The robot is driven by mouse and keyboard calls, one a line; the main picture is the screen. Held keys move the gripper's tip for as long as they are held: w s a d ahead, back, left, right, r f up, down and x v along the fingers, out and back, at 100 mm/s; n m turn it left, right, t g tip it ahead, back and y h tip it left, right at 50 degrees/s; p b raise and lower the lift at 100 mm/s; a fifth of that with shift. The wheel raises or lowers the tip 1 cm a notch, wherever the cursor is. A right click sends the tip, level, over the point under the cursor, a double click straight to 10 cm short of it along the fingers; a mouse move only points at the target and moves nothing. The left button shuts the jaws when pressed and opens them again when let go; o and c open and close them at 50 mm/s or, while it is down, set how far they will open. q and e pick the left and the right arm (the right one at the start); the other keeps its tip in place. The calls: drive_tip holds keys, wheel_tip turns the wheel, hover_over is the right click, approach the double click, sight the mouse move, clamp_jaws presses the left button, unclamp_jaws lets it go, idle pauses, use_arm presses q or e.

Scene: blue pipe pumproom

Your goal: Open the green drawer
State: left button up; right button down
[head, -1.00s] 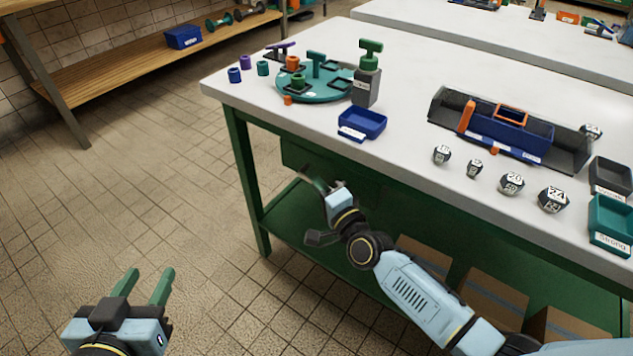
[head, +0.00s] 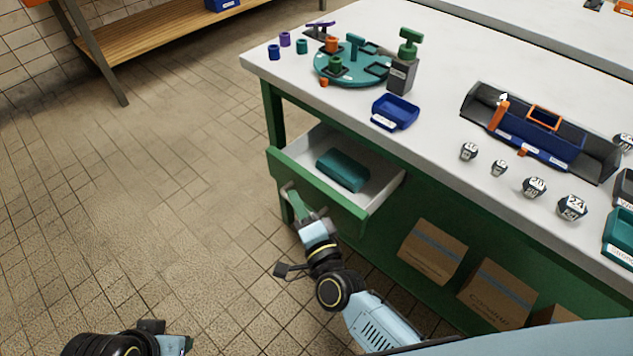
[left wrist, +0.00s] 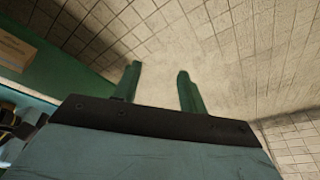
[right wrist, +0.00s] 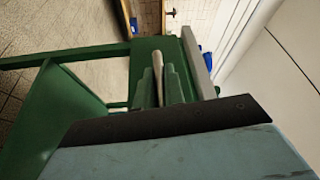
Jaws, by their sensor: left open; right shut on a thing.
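The green drawer (head: 337,204) is pulled out from under the table and stands open. A teal box-like object (head: 343,169) lies inside it. My right gripper (head: 293,193) is at the drawer's front and shut on its handle. In the right wrist view the pale bar-shaped handle (right wrist: 171,84) shows between the green fingers (right wrist: 160,82). My left gripper is at the bottom left of the head view, mostly cut off. In the left wrist view my left gripper (left wrist: 158,85) is open and empty above the tiled floor.
Cardboard boxes (head: 432,252) stand on the lower shelf. The tiled floor left of the table is clear.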

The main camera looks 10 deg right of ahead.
use_arm(q)
drive_tip(key=shift+a+p+x, duration=0.25)
drive_tip(key=shift+p+x, duration=0.1)
drive_tip(key=shift+x, duration=0.85)
use_arm(e)
drive_tip(key=s+a, duration=0.4)
drive_tip(key=a, duration=0.2)
drive_tip(key=shift+s, duration=0.4)
use_arm(q)
drive_tip(key=shift+s, duration=0.1)
use_arm(e)
drive_tip(key=c, duration=1.5)
unclamp_jaws()
